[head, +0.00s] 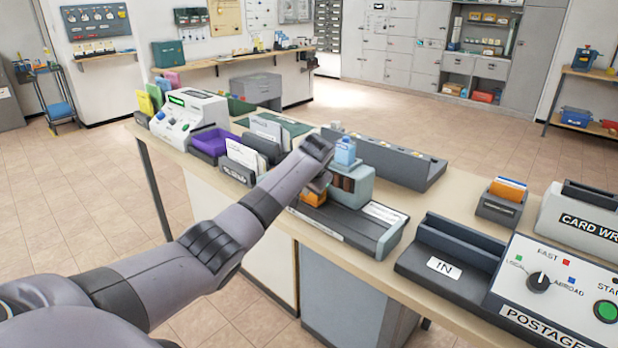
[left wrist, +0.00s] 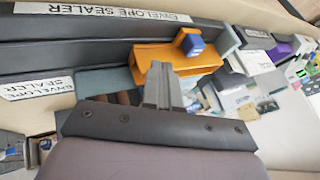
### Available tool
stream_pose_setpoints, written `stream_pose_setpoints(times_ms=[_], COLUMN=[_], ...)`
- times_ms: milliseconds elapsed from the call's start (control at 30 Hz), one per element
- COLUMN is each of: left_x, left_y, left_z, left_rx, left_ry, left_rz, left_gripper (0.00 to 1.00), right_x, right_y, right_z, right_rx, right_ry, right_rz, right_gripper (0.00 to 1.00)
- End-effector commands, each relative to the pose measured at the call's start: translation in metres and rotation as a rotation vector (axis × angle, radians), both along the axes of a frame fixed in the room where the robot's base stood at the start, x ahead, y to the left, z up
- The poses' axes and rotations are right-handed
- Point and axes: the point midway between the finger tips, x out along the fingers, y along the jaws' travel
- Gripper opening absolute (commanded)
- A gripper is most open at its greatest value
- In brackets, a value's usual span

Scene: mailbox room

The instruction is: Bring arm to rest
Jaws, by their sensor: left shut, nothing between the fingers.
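My left arm reaches in from the left of the head view, over the counter (head: 455,205). My left gripper (head: 319,184) is partly hidden behind its own wrist, beside the grey-blue block of the envelope sealer (head: 350,186). In the left wrist view its fingers (left wrist: 156,70) are together with nothing between them. They overlap an orange part (left wrist: 148,54) of the sealer in that picture; I cannot tell if they touch it. The dark sealer base with its "ENVELOPE SEALER" label (left wrist: 100,12) also shows there. My right gripper is not in view.
A long grey tray (head: 405,165) lies behind. The "IN" tray (head: 447,262) and postage machine (head: 560,285) are right. Open floor (head: 60,215) lies left.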

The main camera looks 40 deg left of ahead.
Motion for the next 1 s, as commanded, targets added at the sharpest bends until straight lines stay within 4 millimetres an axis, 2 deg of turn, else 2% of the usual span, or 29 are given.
stream_pose_setpoints(times_ms=[333,700,767,867,1000], left_x=[-0.016,-0.021,-0.022,-0.027,-0.048], left_y=[-0.017,-0.022,-0.023,-0.032,-0.061], left_z=[0.031,0.039,0.037,0.023,-0.018], left_rx=[0.000,0.000,-0.001,-0.004,-0.020], left_ry=[0.000,0.002,0.003,0.013,0.040], left_rz=[0.000,0.001,-0.002,-0.022,-0.081], left_gripper=[0.00,0.00,0.00,0.00,0.00], right_x=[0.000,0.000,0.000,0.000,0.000], right_y=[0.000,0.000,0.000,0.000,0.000], right_z=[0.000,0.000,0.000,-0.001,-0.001], right_rx=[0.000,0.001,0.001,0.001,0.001], right_ry=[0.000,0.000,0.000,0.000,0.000], right_rz=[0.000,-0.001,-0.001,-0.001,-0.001], right_gripper=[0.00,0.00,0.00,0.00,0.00])
